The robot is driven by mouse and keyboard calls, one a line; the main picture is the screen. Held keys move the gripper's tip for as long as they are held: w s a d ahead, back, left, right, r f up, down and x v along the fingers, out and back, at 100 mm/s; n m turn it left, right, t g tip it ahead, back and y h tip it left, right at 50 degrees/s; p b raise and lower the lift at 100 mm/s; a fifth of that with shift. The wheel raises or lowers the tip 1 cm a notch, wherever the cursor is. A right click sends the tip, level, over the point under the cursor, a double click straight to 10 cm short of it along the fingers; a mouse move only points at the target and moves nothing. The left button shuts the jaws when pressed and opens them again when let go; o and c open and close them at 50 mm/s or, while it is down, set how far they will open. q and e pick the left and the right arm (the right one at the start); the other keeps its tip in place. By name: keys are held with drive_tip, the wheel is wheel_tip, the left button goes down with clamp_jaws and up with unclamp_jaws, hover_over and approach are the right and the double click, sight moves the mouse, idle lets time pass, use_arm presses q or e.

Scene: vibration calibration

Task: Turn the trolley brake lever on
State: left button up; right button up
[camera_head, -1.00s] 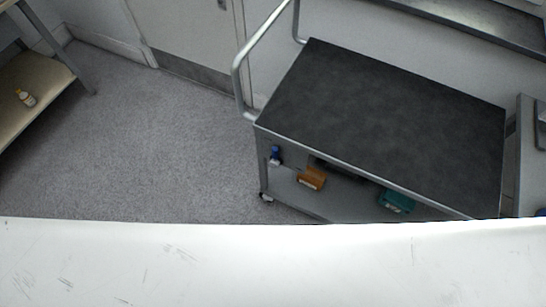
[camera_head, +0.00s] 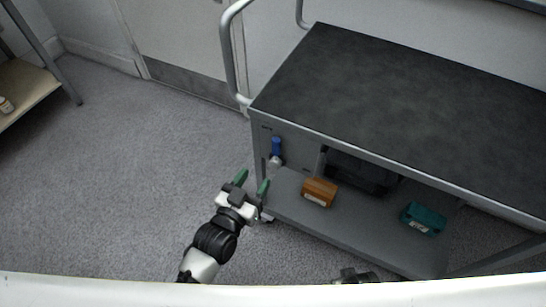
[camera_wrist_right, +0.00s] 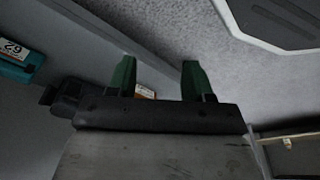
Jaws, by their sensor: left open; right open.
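The trolley (camera_head: 400,105) has a dark top, a grey lower shelf and a tubular handle at its left end. A small lever with a blue grip (camera_head: 276,146) sits on the trolley's left end panel, above the lower shelf; the blue grip points up. My left gripper (camera_head: 253,183) is open and empty, below and left of the lever and apart from it. My right gripper shows only a dark part at the bottom edge of the head view; in the right wrist view its green fingers (camera_wrist_right: 159,78) are open with nothing held between them.
On the lower shelf are an orange-brown box (camera_head: 320,191), a teal box (camera_head: 423,218) and a dark object between them. A shelf with a small bottle (camera_head: 6,104) stands at far left. The floor (camera_head: 130,170) left of the trolley is clear.

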sight(274, 148)
use_arm(q)
drive_tip(key=b+x, duration=0.1)
drive_tip(key=x, duration=0.8)
drive_tip(key=shift+w+d, duration=0.1)
drive_tip(key=shift+w, duration=0.2)
drive_tip(key=shift+w+d, duration=0.2)
drive_tip(key=shift+w, duration=0.2)
use_arm(e)
drive_tip(key=r, duration=0.1)
drive_tip(key=w+r, duration=0.1)
drive_tip(key=r, duration=0.1)
drive_tip(key=w+r, duration=0.1)
drive_tip(key=r, duration=0.1)
drive_tip(key=shift+a, duration=0.15)
use_arm(q)
clamp_jaws()
